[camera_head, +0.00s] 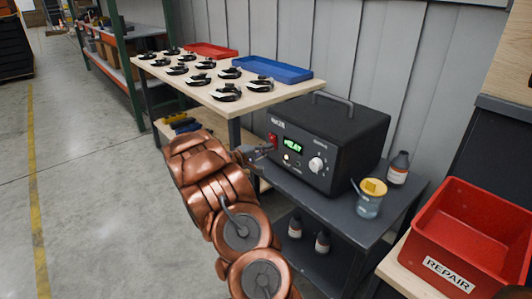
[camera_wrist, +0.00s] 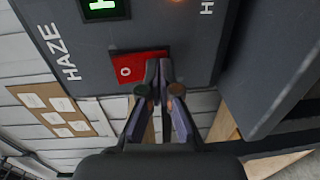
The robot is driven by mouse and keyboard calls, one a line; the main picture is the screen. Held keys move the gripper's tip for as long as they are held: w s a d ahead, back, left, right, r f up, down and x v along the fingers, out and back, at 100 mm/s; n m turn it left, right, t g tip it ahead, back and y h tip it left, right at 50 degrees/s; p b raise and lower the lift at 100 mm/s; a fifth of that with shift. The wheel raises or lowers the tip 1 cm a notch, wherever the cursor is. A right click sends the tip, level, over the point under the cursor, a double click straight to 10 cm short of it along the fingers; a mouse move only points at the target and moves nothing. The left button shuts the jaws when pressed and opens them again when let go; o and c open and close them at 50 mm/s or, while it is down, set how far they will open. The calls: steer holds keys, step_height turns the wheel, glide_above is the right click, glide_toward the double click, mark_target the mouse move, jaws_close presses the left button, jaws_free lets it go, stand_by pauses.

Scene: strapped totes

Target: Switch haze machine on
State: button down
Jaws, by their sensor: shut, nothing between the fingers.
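The haze machine (camera_head: 345,140) is a black box with a top handle on a dark grey cart. Its front has a green lit display (camera_head: 292,146) reading HEAT, a small lit button (camera_head: 287,158) and a white knob (camera_head: 317,164). The red power switch (camera_head: 272,139) sits at the panel's left. In the wrist view the red switch (camera_wrist: 124,62) shows an "O" mark, and its right part is hidden behind the fingers. My gripper (camera_head: 268,149) is shut and empty; in the wrist view its fingertips (camera_wrist: 159,72) overlap the switch. I cannot tell whether they touch it.
A bottle (camera_head: 398,168) and a yellow-topped jar (camera_head: 368,203) stand right of the machine on the cart (camera_head: 400,208). A red REPAIR bin (camera_head: 478,218) is at the right. A workbench (camera_head: 205,93) with several black clamp-like items stands behind left. The floor at left is clear.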

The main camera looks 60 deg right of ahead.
steer(key=shift+a, duration=0.1)
steer(key=f+b+v, duration=0.1)
steer(key=f+v, duration=0.1)
steer(key=v, duration=1.1)
steer(key=shift+a+f, duration=0.2)
steer(key=shift+a, duration=0.15)
steer(key=s+a+r+m+g+y+p, duration=0.1)
steer(key=s+a+r+y+p, duration=0.2)
steer(key=s+a+r+p, duration=0.35)
steer(key=s+a+r+m+g+y+p, duration=0.1)
steer(key=s+a+r+y+p, duration=0.25)
steer(key=s+a+r, duration=0.4)
steer(key=s+a+r+n+t+y+p, duration=0.1)
steer(key=s+a+r+y+p, duration=0.2)
steer(key=a, duration=0.7)
steer(key=s+a+r+n+t+y+p, duration=0.2)
steer(key=s+a+r+y+p, duration=0.1)
steer(key=s+a+r+p, duration=0.4)
steer(key=s+a+r+n+t+y+p, duration=0.2)
steer(key=s+a+r+y+p, duration=0.2)
steer(key=a, duration=0.9)
steer(key=shift+s+r+p, duration=0.6)
steer(key=shift+s+r, duration=0.1)
steer(key=shift+d, duration=0.2)
